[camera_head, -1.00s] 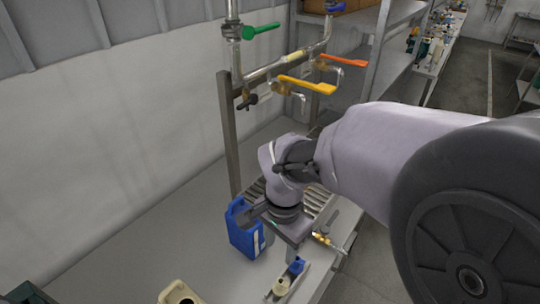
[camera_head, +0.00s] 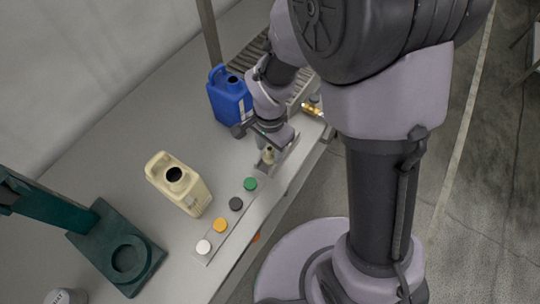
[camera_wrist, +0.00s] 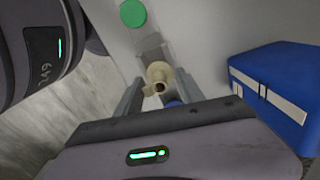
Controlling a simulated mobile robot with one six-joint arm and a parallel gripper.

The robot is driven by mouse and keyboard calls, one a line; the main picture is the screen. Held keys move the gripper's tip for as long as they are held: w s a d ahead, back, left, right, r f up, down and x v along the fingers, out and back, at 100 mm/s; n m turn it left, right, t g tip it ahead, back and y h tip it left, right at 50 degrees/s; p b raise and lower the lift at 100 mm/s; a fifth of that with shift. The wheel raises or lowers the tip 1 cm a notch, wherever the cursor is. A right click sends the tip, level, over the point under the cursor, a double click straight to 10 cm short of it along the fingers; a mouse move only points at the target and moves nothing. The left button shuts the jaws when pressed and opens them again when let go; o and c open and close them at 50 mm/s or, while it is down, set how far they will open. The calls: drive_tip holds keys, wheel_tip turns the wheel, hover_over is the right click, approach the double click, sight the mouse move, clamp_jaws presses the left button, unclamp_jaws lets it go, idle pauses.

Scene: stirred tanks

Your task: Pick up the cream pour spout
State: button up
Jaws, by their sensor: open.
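The cream pour spout (camera_head: 269,155) stands on a small strip near the bench's front edge, just below my gripper (camera_head: 265,139) in the head view. In the wrist view the cream spout (camera_wrist: 159,78) shows its round opening and a short side nozzle. It lies between the two fingers of my open gripper (camera_wrist: 160,88), near their tips. I cannot tell whether either finger touches it. A blue part (camera_wrist: 174,102) shows just behind the spout, mostly hidden by the gripper body.
A blue canister (camera_head: 231,100) stands behind my gripper, and a cream canister (camera_head: 190,192) stands to its left. A row holds green (camera_head: 250,184), dark, orange and white caps. A green stand (camera_head: 125,250) is at lower left. A brass fitting (camera_head: 312,110) lies to the right.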

drive_tip(key=shift+r, duration=0.1)
clamp_jaws()
